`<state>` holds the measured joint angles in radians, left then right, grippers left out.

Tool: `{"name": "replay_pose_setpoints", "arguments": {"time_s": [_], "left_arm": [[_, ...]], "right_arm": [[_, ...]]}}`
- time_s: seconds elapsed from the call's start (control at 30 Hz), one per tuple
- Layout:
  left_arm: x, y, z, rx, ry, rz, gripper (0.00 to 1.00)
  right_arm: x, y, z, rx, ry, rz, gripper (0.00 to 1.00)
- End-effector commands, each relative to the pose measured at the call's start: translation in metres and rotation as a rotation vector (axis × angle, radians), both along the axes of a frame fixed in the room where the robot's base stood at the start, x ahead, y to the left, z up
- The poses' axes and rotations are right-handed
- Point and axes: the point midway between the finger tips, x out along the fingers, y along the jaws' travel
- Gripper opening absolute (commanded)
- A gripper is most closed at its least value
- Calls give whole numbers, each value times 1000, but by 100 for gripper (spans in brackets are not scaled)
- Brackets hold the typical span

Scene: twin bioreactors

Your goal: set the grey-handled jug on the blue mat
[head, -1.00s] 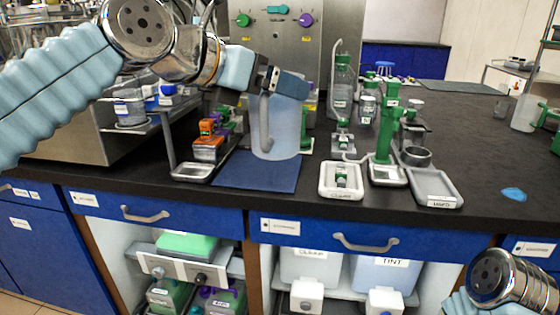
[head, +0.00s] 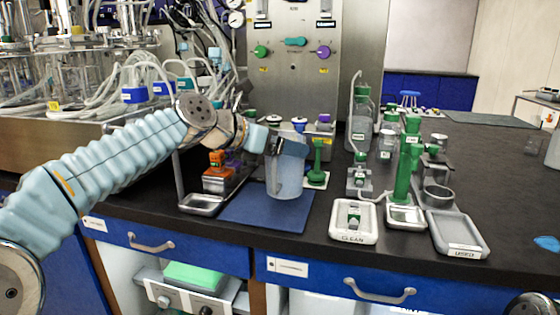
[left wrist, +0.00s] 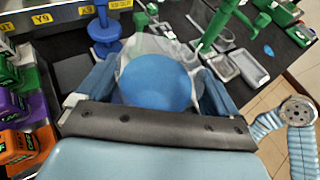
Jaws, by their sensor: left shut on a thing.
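The translucent pale blue jug (head: 289,182) is upright in my left gripper (head: 287,146). The fingers are shut on it near its top, and its grey handle is partly hidden by them. Its base appears over the back right part of the blue mat (head: 245,212); I cannot tell whether it touches the mat. In the left wrist view the jug (left wrist: 155,45) sits between the fingers (left wrist: 155,90), with a round blue area showing inside it. My right gripper is out of view; only part of that arm shows.
A metal tray (head: 201,204) and an orange-topped device (head: 217,176) stand left of the mat. A green stand (head: 317,160) is close behind the jug on the right. The white CLEAN tray (head: 353,222) and USED tray (head: 458,234) lie further right. The mat's front is bare.

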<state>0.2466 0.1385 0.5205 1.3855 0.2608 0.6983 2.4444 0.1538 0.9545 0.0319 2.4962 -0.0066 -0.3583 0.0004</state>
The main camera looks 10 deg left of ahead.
Motion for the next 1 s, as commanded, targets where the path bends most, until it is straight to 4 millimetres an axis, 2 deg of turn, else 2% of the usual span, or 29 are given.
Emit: {"name": "replay_pose_setpoints", "arguments": {"time_s": [0.17,0.3,0.53,0.57,0.6,0.87,1.0], "left_arm": [[9,5,-12,-3,0,1,10],[8,4,-37,-2,0,2,10],[8,4,-39,-2,-3,1,10],[8,4,-41,0,0,0,96],[8,4,-41,0,0,0,100],[6,5,-40,-1,0,1,100],[-6,16,-34,0,-1,5,100]], "right_arm": [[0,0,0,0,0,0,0],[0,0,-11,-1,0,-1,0],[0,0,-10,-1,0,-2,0],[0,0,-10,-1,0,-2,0],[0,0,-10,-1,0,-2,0],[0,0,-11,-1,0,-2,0],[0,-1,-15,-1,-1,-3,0]]}}
